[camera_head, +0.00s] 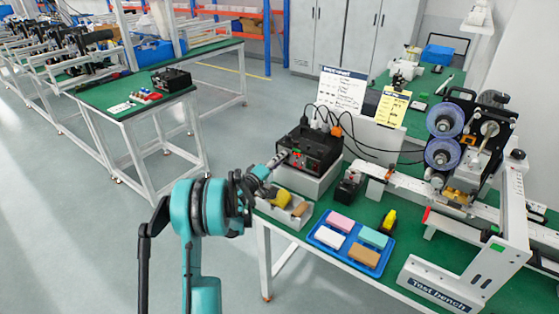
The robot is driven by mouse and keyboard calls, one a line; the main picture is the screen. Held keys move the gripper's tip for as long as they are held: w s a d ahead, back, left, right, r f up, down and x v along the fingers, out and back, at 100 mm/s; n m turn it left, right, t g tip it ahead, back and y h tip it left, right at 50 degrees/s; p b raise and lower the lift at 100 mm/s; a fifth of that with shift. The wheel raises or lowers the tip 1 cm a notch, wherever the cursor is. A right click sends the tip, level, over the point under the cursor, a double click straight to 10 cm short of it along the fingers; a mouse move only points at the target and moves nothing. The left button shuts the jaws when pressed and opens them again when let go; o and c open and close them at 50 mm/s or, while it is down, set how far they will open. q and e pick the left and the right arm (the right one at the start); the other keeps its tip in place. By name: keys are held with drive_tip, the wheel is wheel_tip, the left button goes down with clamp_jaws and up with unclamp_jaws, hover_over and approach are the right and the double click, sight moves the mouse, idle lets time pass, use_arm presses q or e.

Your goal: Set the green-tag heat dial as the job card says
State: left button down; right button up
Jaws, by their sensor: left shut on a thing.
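A black control box (317,146) stands on a white block at the back left of the green bench. My left gripper (284,156) reaches its front face at the left side. It is shut on a dial there, which its fingers mostly hide. I cannot make out the green tag or the dial's setting. Small red parts show on the box front beside the gripper. A white card (342,91) and a yellow card (392,106) stand behind the box; their writing is too small to read. My right gripper is not in view.
A blue tray (319,238) with coloured blocks lies in front, beside a grey bin (297,215) with yellow and brown items. A small black device (349,186), cables and a reel machine (470,135) stand to the right. A yellow object (389,219) stands near the tray.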

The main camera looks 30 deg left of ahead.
use_arm(q)
drive_tip(key=shift+m, duration=0.6)
drive_tip(key=c, duration=1.3)
unclamp_jaws()
drive_tip(key=shift+s, duration=0.1)
drive_tip(key=s, duration=0.8)
drive_tip(key=s+a, duration=0.1)
drive_tip(key=s, duration=0.2)
drive_tip(key=shift+s, duration=0.4)
drive_tip(key=shift+d, duration=0.1)
